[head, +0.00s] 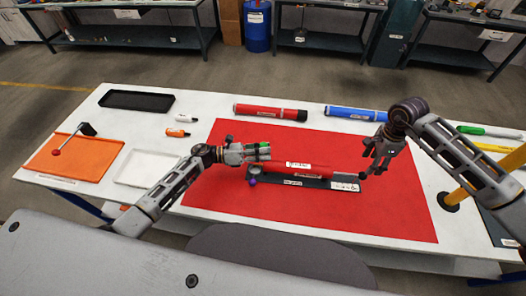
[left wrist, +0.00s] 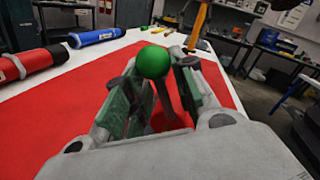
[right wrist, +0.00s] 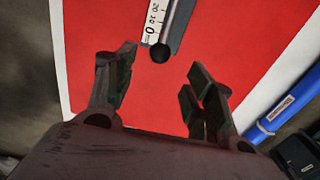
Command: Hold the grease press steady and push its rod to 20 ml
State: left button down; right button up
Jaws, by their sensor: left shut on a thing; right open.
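The red grease press (head: 305,167) lies on a dark base (head: 290,181) on the red mat, its long axis left to right. A white scale (head: 345,186) is at the base's right end and also shows in the right wrist view (right wrist: 154,20). A black knob (head: 362,175) ends the press at the right, near the scale's 0 (right wrist: 160,54). My left gripper (head: 264,154) is shut on the press near its left end; a green ball (left wrist: 152,62) on a grey stem stands between its fingers. My right gripper (head: 376,163) is open beside the knob, not touching it visibly.
A red tube (head: 270,112) and a blue tube (head: 355,113) lie at the mat's back edge. A yellow post (head: 470,185) stands at the right. The front mat is clear.

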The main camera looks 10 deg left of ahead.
aim_at(353, 175)
jog(key=shift+f, duration=4.9)
jog(key=c, duration=1.1)
jog(key=shift+s+a, duration=0.1)
jog(key=shift+a, duration=1.95)
jog(key=shift+d, duration=0.35)
jog(key=o, duration=1.3)
jog(key=shift+c, duration=0.2)
